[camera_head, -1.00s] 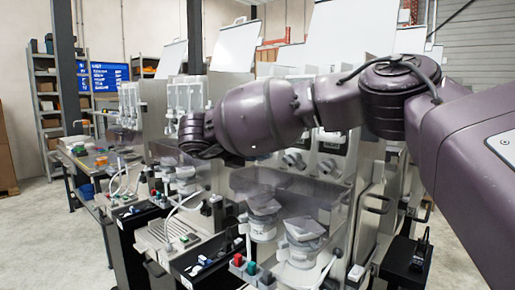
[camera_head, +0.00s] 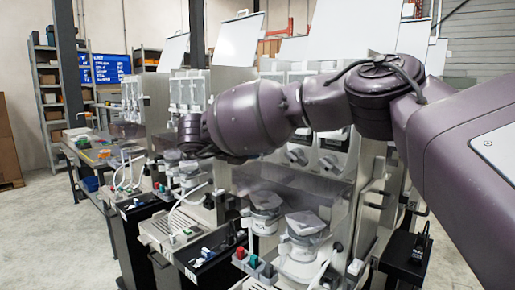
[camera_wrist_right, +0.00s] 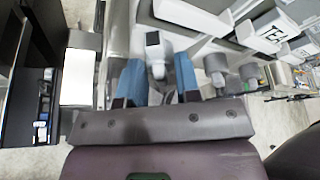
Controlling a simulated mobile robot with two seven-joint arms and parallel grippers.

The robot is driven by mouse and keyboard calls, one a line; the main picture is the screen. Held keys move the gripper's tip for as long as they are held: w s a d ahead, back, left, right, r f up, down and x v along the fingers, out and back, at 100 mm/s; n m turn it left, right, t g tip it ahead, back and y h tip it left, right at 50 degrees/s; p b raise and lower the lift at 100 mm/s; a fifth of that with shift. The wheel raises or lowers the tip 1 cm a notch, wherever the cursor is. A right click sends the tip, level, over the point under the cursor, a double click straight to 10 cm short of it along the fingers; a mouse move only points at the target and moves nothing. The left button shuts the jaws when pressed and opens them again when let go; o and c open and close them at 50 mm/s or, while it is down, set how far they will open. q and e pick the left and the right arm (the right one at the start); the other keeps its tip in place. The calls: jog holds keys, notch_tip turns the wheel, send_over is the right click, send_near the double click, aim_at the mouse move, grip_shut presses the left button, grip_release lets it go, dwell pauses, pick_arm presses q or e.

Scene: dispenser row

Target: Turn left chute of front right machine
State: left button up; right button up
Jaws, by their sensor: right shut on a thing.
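The front right machine has two grey-white chutes with knob-like fronts: the left chute (camera_head: 297,155) and the right chute (camera_head: 330,163) show just right of and below my right forearm. I cannot tell which chute this is. My left gripper is not in view.
A clear shield (camera_head: 290,190) fronts the machine above the cups. Other machines (camera_head: 150,110) stand in a row to the left. A black tray (camera_head: 405,255) sits at the lower right. Open concrete floor (camera_head: 45,230) lies at the left.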

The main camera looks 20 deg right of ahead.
jog(key=o, duration=0.6)
jog(key=v, duration=1.1)
jog(key=shift+b, duration=0.3)
